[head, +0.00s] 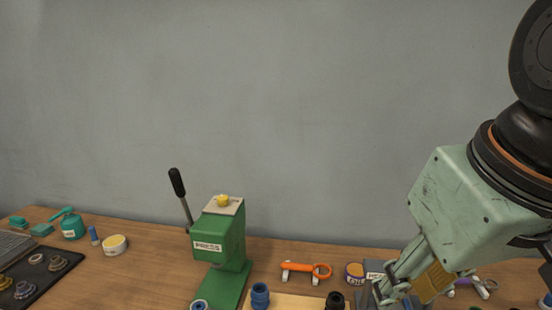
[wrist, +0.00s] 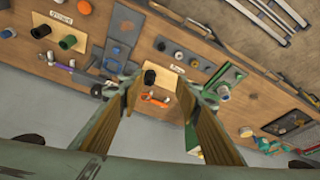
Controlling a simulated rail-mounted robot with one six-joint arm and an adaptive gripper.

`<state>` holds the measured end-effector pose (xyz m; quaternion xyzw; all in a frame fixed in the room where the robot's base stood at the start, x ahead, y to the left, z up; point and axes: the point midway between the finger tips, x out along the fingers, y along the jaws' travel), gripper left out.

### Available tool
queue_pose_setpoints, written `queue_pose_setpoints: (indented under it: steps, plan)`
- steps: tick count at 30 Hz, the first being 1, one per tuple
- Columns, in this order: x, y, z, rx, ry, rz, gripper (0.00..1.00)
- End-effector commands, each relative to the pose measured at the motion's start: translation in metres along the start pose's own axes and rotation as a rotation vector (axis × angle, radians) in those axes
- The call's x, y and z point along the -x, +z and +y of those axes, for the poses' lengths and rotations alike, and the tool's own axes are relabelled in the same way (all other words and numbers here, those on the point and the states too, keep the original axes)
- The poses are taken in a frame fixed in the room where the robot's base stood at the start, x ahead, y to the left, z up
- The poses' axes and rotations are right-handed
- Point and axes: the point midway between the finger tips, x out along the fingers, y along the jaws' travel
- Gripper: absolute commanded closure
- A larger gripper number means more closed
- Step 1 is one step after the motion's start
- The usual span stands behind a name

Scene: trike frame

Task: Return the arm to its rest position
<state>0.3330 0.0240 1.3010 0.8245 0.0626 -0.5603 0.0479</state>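My arm comes in from the right in the head view, and my gripper (head: 386,290) points down and to the left above the right part of the bench. In the wrist view the two fingers of my gripper (wrist: 157,92) stand wide apart with nothing held between them. Through the gap I see an orange-handled tool (wrist: 156,100) and a black bushing (wrist: 150,78) on the bench beyond. In the head view my gripper covers part of a grey block. The exact height of the fingertips above the bench is hard to tell.
A green press (head: 222,245) with a raised black-knobbed lever stands left of my gripper. A dark tray (head: 40,280) sits at far left. The space above the bench is clear.

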Motion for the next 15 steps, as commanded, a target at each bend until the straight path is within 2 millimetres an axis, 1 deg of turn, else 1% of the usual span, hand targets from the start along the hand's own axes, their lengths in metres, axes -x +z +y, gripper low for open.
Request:
queue_pose_setpoints:
  steps: [1, 3, 6, 10, 15]
  plan:
    - [0.001, 0.011, 0.003, -0.021, 0.007, -0.003, 0.69]
    - [0.002, 0.025, 0.006, -0.053, 0.018, -0.011, 0.69]
    - [0.004, 0.042, 0.01, -0.093, 0.029, -0.02, 0.69]
    - [0.006, 0.057, 0.013, -0.129, 0.041, -0.029, 0.69]
    - [0.007, 0.066, 0.015, -0.149, 0.048, -0.034, 0.69]
